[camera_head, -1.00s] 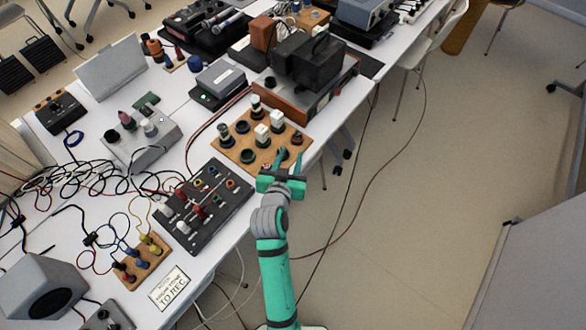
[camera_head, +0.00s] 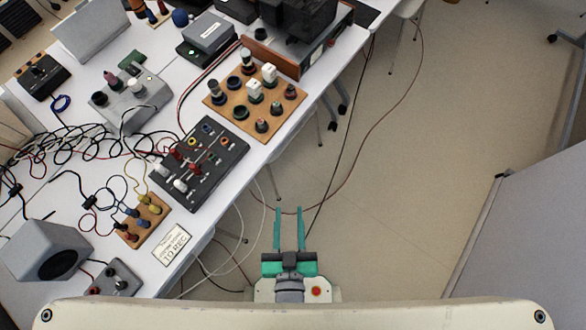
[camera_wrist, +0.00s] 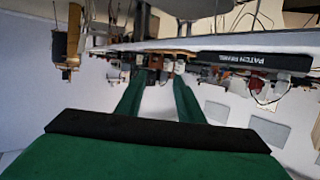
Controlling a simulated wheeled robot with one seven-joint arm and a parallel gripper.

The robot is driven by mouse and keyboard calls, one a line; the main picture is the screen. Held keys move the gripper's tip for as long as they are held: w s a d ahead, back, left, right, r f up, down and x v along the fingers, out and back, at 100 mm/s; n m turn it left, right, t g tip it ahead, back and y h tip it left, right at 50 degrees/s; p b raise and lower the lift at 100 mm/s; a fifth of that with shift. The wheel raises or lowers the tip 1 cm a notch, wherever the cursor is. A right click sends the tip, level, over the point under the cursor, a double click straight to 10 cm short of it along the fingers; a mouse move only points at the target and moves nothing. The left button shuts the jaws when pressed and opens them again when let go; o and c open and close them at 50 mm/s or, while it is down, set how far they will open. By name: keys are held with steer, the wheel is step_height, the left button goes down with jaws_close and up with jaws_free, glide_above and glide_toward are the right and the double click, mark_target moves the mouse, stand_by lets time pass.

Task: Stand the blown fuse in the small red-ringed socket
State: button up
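A wooden board (camera_head: 226,108) on the table holds dark round sockets, white blocks (camera_head: 269,73) and upright cylinders. One cylinder with a pale body (camera_head: 214,91) stands at its left, and another (camera_head: 247,58) stands at its back. I cannot tell which is the blown fuse. Small dark pieces with reddish parts (camera_head: 262,125) sit along the front edge; I cannot make out which is the red-ringed socket. My gripper (camera_head: 288,210) is open and empty, off the table's front edge and well short of the board. Its spread fingers also show in the wrist view (camera_wrist: 157,82).
A black patch panel (camera_head: 222,168) lies left of the board, with tangled cables farther left. A dark box on a wood-sided unit (camera_head: 270,58) stands behind the board. A sign card (camera_head: 172,245) and speaker (camera_head: 45,250) are front left. Open floor lies right, with cables.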

steer(key=s+d+r, duration=0.1)
steer(key=s+r, duration=0.2)
steer(key=s, duration=0.2)
steer(key=shift+r+t, duration=0.2)
steer(key=shift+t, duration=0.1)
